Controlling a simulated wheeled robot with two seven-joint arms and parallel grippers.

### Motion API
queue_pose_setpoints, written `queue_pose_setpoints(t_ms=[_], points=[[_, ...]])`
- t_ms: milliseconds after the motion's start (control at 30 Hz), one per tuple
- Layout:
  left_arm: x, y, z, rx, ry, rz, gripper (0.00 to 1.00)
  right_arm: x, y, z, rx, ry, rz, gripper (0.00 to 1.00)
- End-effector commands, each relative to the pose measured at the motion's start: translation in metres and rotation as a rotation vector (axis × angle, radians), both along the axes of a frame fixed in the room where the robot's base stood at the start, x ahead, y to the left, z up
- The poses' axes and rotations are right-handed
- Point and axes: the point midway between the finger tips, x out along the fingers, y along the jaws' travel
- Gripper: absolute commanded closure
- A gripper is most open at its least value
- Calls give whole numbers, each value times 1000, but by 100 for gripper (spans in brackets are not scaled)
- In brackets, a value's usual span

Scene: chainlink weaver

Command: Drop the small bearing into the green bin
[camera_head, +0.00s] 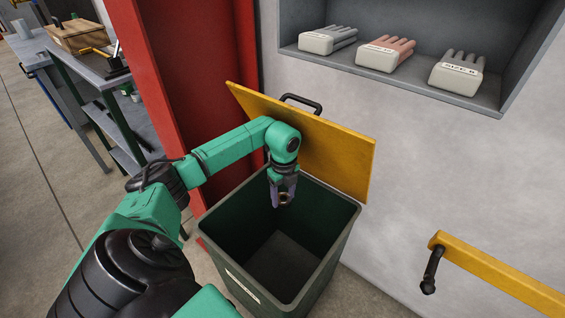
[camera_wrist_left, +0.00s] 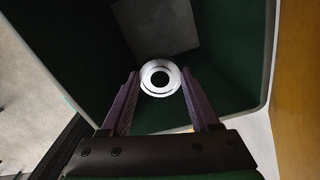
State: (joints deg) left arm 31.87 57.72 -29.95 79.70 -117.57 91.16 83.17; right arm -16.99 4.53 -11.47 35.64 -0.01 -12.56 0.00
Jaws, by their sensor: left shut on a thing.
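The green bin (camera_head: 325,262) stands open against the wall, with its yellow lid (camera_head: 340,158) raised behind it. My left gripper (camera_head: 283,201) points down over the bin's opening, near the back rim. It is shut on the small bearing, a silver ring with a dark hole, which shows between the two fingertips in the left wrist view (camera_wrist_left: 160,78). The bin's dark green inside lies below the bearing. In the head view the bearing is too small to make out clearly. My right gripper is in neither view.
A red post (camera_head: 185,70) stands left of the bin. A grey wall shelf (camera_head: 420,85) with several gloves hangs above, to the right. A yellow bar (camera_head: 490,275) with a black handle is at lower right. A workbench (camera_head: 110,95) stands at far left.

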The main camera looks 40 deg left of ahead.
Motion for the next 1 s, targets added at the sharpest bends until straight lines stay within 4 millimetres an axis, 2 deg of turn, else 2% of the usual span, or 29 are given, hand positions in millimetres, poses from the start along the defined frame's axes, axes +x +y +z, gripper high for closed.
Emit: queue_pose_setpoints(t_ms=[133, 333, 367, 433, 500, 667, 867, 900, 967, 1000], points=[[0, 1, -13, -1, -1, 25, 97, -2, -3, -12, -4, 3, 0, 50], [0, 1, -49, 0, -1, 22, 97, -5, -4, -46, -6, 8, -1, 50], [0, 1, -51, 0, -1, 22, 97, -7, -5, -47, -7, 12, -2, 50], [0, 1, -54, 0, -1, 21, 97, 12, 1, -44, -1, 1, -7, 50], [0, 1, -58, 0, -1, 21, 97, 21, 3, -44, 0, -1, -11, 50], [0, 1, -60, 0, -1, 20, 97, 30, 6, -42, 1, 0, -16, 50], [0, 1, -59, 0, -1, 19, 97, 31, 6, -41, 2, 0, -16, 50], [0, 1, -59, 0, -1, 19, 30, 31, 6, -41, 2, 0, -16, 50], [0, 1, -59, 0, -1, 19, 7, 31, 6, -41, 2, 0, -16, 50], [0, 1, -59, 0, -1, 19, 3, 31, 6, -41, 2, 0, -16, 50]])
